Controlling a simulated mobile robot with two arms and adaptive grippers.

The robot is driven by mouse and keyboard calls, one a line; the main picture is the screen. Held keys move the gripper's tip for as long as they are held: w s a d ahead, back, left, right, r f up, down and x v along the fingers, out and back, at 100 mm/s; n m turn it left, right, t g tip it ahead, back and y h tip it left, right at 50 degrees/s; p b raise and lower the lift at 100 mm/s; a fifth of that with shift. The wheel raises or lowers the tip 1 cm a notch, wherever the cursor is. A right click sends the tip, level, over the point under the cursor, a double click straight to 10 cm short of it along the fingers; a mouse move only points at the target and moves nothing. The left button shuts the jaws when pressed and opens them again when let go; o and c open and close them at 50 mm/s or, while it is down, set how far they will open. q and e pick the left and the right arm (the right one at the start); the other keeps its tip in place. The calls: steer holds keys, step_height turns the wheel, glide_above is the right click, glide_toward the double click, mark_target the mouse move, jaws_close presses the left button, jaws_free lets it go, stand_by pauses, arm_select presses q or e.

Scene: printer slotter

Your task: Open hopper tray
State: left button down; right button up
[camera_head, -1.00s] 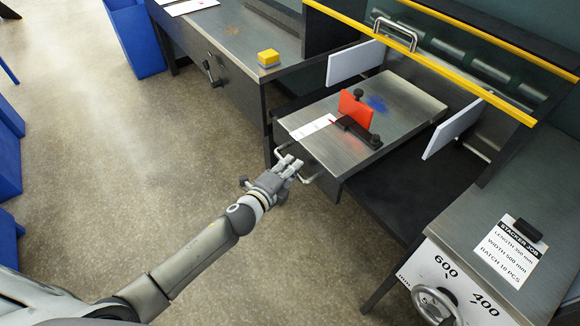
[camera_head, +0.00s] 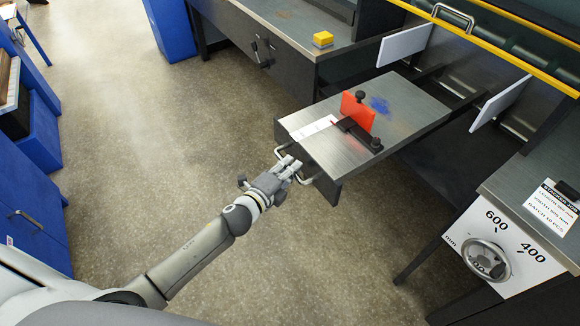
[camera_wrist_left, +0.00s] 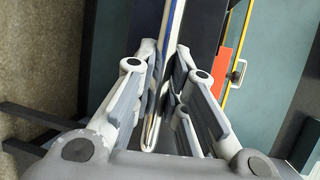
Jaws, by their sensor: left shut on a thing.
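The hopper tray (camera_head: 418,110) is a flat metal tray pulled out from the machine, with dark rails showing behind it. A red-orange plate (camera_head: 357,108) on a black clamp stands on it, near a white label and a blue smudge. My left gripper (camera_head: 292,168) is shut on the tray's handle (camera_head: 306,180) at the tray's front edge. In the left wrist view the handle bar (camera_wrist_left: 152,120) runs between the fingers of the left gripper (camera_wrist_left: 160,85). My right gripper is not in view.
A cabinet with a dial (camera_head: 485,260) stands at right. White side plates (camera_head: 404,45) flank the rails. Blue cabinets (camera_head: 32,195) are at far left. The floor before the tray is clear.

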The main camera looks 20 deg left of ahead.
arm_select(q)
steer(key=c, duration=1.5)
jaws_free()
steer(key=shift+o, duration=0.2)
steer(key=v, duration=1.2)
steer(key=shift+f, duration=0.1)
steer(key=s+a+f+n+g+y, duration=0.1)
steer(key=s+a+f+n+g, duration=0.15)
steer(key=f, duration=0.65)
steer(key=s+a+f+n+g+y, duration=0.15)
steer(key=s+f+n, duration=0.25)
steer(key=f, duration=0.5)
steer(key=s+a+f+n+g+y, duration=0.1)
steer(key=s+a+f+n+g, duration=0.15)
steer(key=f, duration=0.65)
steer(key=s+d+f+n+g, duration=0.1)
steer(key=s+f+n+g, duration=0.1)
steer(key=s+f, duration=0.4)
steer(key=s+d+f+n+g, duration=0.1)
steer(key=s+f+n+g, duration=0.2)
steer(key=s, duration=1)
steer(key=s+d+f+n+g, duration=0.2)
steer(key=s+f+n, duration=0.3)
steer(key=s+f, duration=0.4)
steer(key=shift+s+f+n+g, duration=0.25)
steer(key=shift+s+n+g, duration=0.1)
steer(key=shift+s, duration=0.1)
